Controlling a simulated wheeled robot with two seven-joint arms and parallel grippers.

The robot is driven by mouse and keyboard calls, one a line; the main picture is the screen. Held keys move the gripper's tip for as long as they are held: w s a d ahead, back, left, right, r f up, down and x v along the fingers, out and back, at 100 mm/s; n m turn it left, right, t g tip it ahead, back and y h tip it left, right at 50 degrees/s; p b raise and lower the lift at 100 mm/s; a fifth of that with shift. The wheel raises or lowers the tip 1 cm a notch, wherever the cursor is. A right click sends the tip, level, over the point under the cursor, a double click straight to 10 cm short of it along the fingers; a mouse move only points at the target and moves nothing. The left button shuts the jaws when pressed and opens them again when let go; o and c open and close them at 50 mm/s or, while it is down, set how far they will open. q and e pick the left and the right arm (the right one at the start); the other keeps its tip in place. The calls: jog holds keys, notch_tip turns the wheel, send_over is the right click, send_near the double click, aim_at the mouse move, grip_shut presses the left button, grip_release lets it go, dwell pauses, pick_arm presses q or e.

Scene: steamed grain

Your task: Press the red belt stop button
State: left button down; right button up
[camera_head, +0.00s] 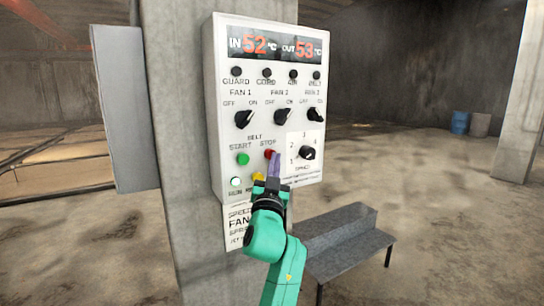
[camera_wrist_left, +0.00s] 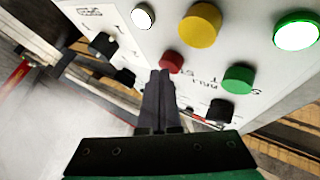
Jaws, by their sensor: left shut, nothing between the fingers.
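The red stop button (camera_head: 268,153) sits under the word STOP on the white control panel (camera_head: 216,120). It also shows in the left wrist view (camera_wrist_left: 171,62), just beyond my fingertips. My left gripper (camera_head: 275,156) has its two fingers together and empty, pointing at the panel. In the left wrist view its fingertips (camera_wrist_left: 160,73) overlap the lower left edge of the red button. I cannot tell whether they touch it or whether it is pushed in. My right gripper is not in view.
A green start button (camera_head: 242,159) is left of the red one. A yellow button (camera_head: 258,177) is below it, partly hidden by my gripper. A speed dial (camera_head: 307,153) is to the right. A grey bench (camera_head: 340,235) stands at lower right; blue barrels (camera_head: 460,122) stand far back.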

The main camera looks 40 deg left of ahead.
pick_arm(q)
jog(key=shift+w+a, duration=0.1)
jog(key=shift+a, duration=0.15)
dwell(0.5)
jog(key=shift+s+d, duration=0.25)
jog(key=shift+d, duration=0.65)
jog(key=shift+s+d+b, duration=0.25)
jog(key=shift+d+b, duration=0.05)
jog(key=shift+d, duration=0.5)
jog(key=shift+s+d+b, duration=0.25)
jog(key=shift+d+b, duration=0.1)
jog(key=shift+d, duration=0.45)
jog(key=shift+s+d+b, duration=0.25)
jog(key=shift+d+b, duration=0.05)
jog(key=shift+d, duration=0.5)
